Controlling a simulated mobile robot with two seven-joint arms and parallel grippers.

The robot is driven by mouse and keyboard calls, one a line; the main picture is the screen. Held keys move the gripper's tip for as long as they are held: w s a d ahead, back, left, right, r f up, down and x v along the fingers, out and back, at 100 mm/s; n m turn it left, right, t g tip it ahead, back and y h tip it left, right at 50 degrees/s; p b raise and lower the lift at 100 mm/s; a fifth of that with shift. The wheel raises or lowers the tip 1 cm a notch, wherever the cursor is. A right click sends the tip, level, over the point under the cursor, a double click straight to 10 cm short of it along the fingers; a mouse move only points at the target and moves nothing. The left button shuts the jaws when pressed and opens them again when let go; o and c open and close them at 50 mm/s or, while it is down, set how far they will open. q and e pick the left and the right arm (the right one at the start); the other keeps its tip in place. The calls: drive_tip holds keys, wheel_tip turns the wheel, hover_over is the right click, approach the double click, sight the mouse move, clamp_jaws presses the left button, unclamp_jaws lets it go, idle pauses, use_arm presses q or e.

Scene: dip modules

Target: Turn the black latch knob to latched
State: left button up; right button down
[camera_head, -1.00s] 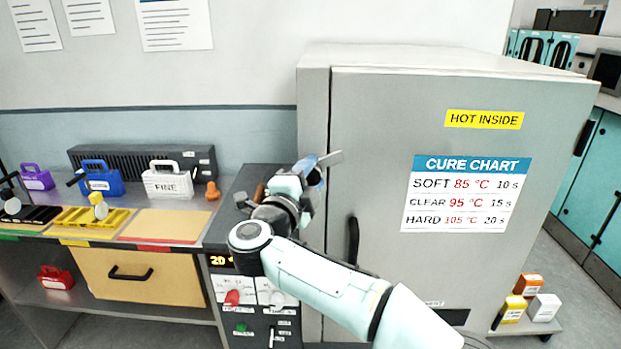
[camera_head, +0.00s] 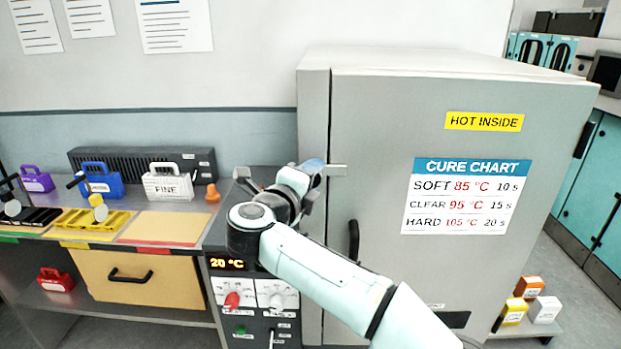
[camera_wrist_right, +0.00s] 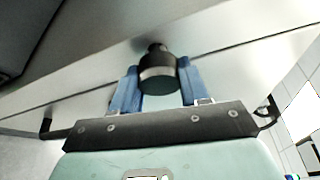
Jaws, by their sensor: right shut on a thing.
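The black latch knob (camera_wrist_right: 157,76) is a short dark cylinder with a grey band, standing out from the grey metal cabinet face in the right wrist view. My right gripper (camera_wrist_right: 158,88) is shut on it, with one blue finger on each side. In the head view my right gripper (camera_head: 312,168) is at the left edge of the cabinet door, high on the front. The knob is hidden behind my gripper and wrist there, and I cannot read its turn angle. My left gripper is not in view.
The grey oven cabinet (camera_head: 385,130) has a black door handle (camera_head: 354,240) below my gripper. A control panel with a 20 °C display (camera_head: 227,264) stands under my wrist.

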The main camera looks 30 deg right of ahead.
drive_tip(key=c, duration=0.6)
unclamp_jaws()
drive_tip(key=shift+s, duration=0.1)
drive_tip(key=b+v, duration=0.1)
drive_tip(key=v, duration=1.2)
drive_tip(key=shift+s+a, duration=0.1)
drive_tip(key=shift+s, duration=0.05)
